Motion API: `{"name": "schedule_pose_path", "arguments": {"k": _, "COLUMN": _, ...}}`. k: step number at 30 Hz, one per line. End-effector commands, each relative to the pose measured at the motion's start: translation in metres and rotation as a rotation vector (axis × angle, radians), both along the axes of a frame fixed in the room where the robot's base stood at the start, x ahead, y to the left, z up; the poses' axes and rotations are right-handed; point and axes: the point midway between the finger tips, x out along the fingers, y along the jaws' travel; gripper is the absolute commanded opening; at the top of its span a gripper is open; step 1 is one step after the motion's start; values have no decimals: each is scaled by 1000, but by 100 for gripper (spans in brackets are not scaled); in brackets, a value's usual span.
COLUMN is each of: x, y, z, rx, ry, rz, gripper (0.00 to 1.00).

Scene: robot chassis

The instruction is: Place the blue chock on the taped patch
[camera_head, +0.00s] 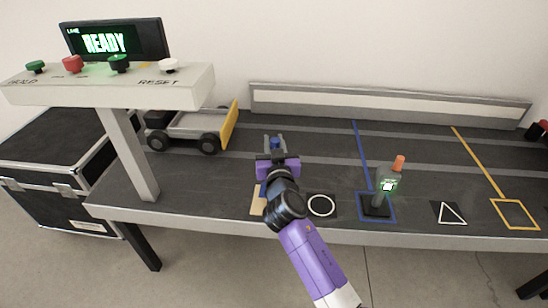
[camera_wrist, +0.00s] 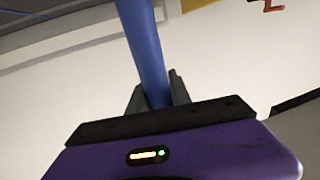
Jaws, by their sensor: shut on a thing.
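My gripper (camera_head: 273,150) is over the dark table, left of the white circle mark. It is shut on a long blue piece, which I take to be the blue chock (camera_wrist: 143,45); in the wrist view it stands between the two dark fingers. Only a small blue bit of it (camera_head: 275,142) shows at the gripper in the head view. A square outlined in blue tape (camera_head: 363,216) lies right of the circle, and one in orange tape (camera_head: 515,201) lies at the far right. A tan patch (camera_head: 258,203) is partly hidden by my arm. I cannot tell which is the taped patch.
A grey device with an orange top (camera_head: 389,180) stands on a dark base in the blue square. A toy truck (camera_head: 195,125) stands at the back left. A button panel (camera_head: 110,88) on a post rises at the left. The orange square is empty.

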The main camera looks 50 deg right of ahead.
Motion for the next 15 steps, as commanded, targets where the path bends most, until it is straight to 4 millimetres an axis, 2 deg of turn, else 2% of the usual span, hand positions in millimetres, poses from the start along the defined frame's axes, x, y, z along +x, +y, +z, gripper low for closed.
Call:
{"name": "schedule_pose_path", "arguments": {"k": 9, "x": 0, "y": 0, "z": -40, "rx": -1, "ry": 1, "rz": 0, "gripper": 0}}
{"name": "schedule_pose_path", "arguments": {"k": 15, "x": 0, "y": 0, "z": -43, "rx": -1, "ry": -2, "rz": 0, "gripper": 0}}
